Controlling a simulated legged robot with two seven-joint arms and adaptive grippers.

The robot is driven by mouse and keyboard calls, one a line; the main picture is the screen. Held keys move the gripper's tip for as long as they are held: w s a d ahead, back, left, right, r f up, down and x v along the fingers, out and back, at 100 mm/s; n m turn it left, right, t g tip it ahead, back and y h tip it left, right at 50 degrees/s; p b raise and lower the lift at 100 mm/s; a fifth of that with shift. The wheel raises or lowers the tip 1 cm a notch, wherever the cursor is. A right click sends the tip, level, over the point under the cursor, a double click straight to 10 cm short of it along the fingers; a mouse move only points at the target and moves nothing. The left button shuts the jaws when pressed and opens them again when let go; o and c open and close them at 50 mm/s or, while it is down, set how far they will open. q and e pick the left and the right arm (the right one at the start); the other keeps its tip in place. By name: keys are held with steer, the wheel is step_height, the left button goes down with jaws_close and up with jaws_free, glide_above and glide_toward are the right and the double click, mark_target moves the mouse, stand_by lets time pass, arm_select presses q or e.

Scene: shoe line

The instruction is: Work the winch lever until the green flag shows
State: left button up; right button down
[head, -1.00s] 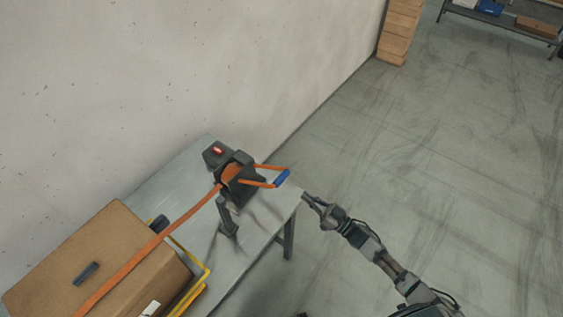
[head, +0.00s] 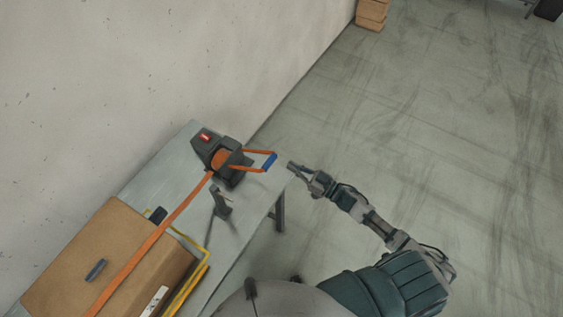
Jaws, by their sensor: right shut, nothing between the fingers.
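The winch (head: 232,174) is a dark block on the grey table, with an orange strap (head: 171,217) running from it over a cardboard box. Its orange lever (head: 246,152) ends in a blue grip (head: 270,162) that points right, toward the table's edge. A small dark indicator box (head: 206,139) behind the winch shows red; no green shows. My right gripper (head: 293,166) is shut and empty, a short way right of the blue grip and apart from it in the picture. My left gripper is not in view.
The cardboard box (head: 82,256) and a yellow frame (head: 203,271) fill the near left of the table (head: 172,168). A dark upright bracket (head: 221,204) stands in front of the winch. A wall is behind; open floor (head: 420,130) lies right.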

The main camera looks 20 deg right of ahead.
steer(key=r+p, duration=0.1)
steer(key=p, duration=0.1)
glide_above(272, 162)
steer(key=shift+w+a+r, duration=0.15)
steer(key=shift+w+a, duration=0.05)
steer(key=shift+w, duration=0.05)
steer(key=f, duration=0.2)
steer(key=shift+s+d+f, duration=0.2)
steer(key=shift+s+f, duration=0.1)
steer(key=shift+f, duration=0.05)
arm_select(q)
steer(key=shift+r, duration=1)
arm_select(e)
steer(key=shift+s+d+f, duration=0.1)
steer(key=shift+s+f, duration=0.1)
steer(key=shift+f, duration=0.4)
